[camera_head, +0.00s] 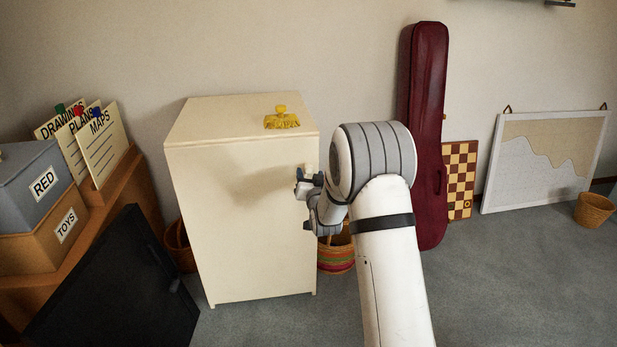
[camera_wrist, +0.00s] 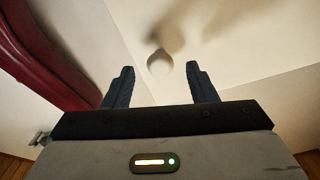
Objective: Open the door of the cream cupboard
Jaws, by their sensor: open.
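The cream cupboard (camera_head: 246,215) stands against the wall, left of centre in the head view. Its front door looks shut and flush. In the wrist view a round cream knob (camera_wrist: 159,63) stands out from the door, between and just beyond the tips of my two dark fingers. My gripper (camera_wrist: 158,72) is open, and the fingers appear apart from the knob. In the head view my gripper (camera_head: 303,184) is at the right side of the cupboard front, and my arm hides part of that area.
A dark red instrument case (camera_head: 426,110) leans behind my arm. A striped basket (camera_head: 336,258) stands right of the cupboard. A black panel (camera_head: 115,290) and shelf with boxes crowd the left.

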